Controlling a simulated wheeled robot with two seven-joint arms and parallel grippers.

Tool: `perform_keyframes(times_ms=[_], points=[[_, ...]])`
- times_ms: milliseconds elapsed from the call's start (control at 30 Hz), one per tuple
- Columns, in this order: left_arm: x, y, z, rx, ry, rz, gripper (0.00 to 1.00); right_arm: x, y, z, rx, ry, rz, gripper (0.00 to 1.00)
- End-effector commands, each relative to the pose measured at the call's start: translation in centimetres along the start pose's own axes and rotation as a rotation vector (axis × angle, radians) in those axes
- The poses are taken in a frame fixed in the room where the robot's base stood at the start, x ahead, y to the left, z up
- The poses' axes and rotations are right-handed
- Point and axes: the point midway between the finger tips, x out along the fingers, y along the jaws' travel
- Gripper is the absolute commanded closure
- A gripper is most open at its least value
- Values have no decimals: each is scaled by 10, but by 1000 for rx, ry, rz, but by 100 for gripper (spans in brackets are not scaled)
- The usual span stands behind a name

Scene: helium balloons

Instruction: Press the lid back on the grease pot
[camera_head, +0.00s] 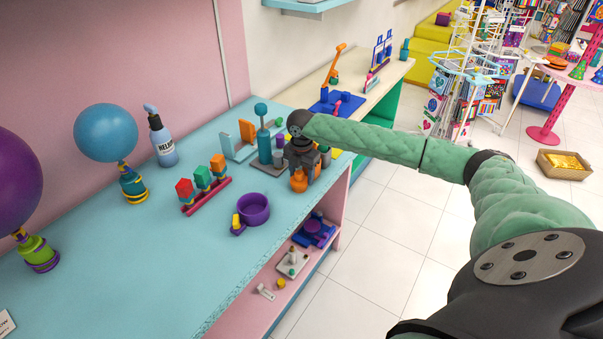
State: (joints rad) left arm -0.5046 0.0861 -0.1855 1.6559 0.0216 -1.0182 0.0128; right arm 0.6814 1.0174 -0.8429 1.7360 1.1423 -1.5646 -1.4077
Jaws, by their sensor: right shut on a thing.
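My right gripper (302,172) reaches in from the right and points down at the table's front edge. It is shut on a small orange piece, which looks like the lid of the orange grease pot (298,185). The pot is directly below the fingers. The dark gripper hides most of the lid, and I cannot tell whether lid and pot touch or how the lid is seated. My left gripper is not in view.
The blue table (150,255) holds a purple bowl (253,208), a red rack with coloured blocks (205,187), a helium bottle (161,138) and weighted balloons (106,132). Grey and teal cylinders (264,140) crowd behind the gripper.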

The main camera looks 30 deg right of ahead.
Motion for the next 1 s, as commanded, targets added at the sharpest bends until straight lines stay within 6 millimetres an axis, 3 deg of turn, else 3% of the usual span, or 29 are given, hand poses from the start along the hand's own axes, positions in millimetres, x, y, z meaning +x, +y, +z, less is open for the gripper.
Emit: perform_keyframes(times_ms=[400,433,533,733,867,1000], points=[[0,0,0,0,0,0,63,0,0,0,0,0,0,67],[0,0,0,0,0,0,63,0,0,0,0,0,0,40],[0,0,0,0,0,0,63,0,0,0,0,0,0,21],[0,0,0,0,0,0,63,0,0,0,0,0,0,21],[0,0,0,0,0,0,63,0,0,0,0,0,0,0],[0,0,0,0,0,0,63,0,0,0,0,0,0,0]])
